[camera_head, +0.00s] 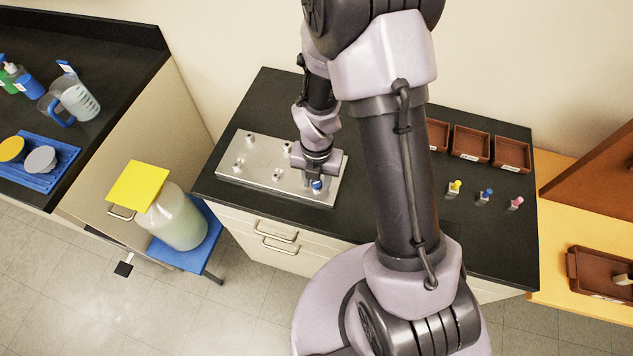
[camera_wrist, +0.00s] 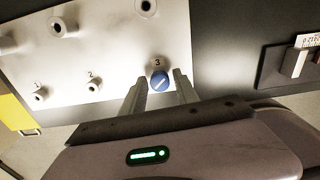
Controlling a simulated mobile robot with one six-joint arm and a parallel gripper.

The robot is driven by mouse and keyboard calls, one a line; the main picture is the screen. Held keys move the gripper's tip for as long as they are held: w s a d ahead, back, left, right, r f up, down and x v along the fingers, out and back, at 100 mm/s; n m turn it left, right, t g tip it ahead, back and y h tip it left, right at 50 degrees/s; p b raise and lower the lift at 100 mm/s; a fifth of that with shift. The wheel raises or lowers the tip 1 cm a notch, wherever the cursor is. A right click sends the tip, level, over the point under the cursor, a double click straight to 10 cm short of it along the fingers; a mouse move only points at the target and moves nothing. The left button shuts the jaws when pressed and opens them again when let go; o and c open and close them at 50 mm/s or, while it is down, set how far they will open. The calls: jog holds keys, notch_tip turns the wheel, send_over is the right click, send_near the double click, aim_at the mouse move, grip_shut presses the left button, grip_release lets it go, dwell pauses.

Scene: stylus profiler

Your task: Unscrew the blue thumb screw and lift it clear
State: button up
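The blue thumb screw (camera_head: 317,185) stands at the front right of a silver plate (camera_head: 262,185) on the black bench. In the wrist view the blue screw (camera_wrist: 160,81) shows a round head with a pale slot line, beside a printed "3". My gripper (camera_head: 317,176) is over that corner of the plate, pointing down. In the wrist view its two fingers (camera_wrist: 160,84) are apart, one on each side of the screw head, with small gaps showing. Whether the fingertips are level with the head is hard to tell. The screw's shank is hidden.
Several other metal posts stand on the plate, including those marked 1 (camera_wrist: 39,96) and 2 (camera_wrist: 94,86). Brown bins (camera_head: 470,143) line the bench's back right. Yellow (camera_head: 455,187), blue (camera_head: 486,195) and pink (camera_head: 516,203) capped pieces stand in front of them.

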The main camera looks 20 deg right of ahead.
jog(key=m+b, duration=0.1)
jog(key=m, duration=0.2)
jog(key=shift+f+m, duration=0.1)
jog(key=shift+m, duration=0.2)
jog(key=m+b, duration=0.1)
jog(key=m, duration=0.3)
jog(key=shift+r+m, duration=0.2)
jog(key=shift+m, duration=0.6)
jog(key=m+b, duration=0.1)
jog(key=m, duration=0.3)
jog(key=m+b, duration=0.1)
jog(key=shift+f+m+b, duration=0.25)
jog(key=shift+m+b, duration=0.1)
jog(key=shift+m, duration=0.05)
jog(key=m, duration=0.3)
jog(key=shift+r, duration=0.25)
jog(key=shift+b, duration=0.3)
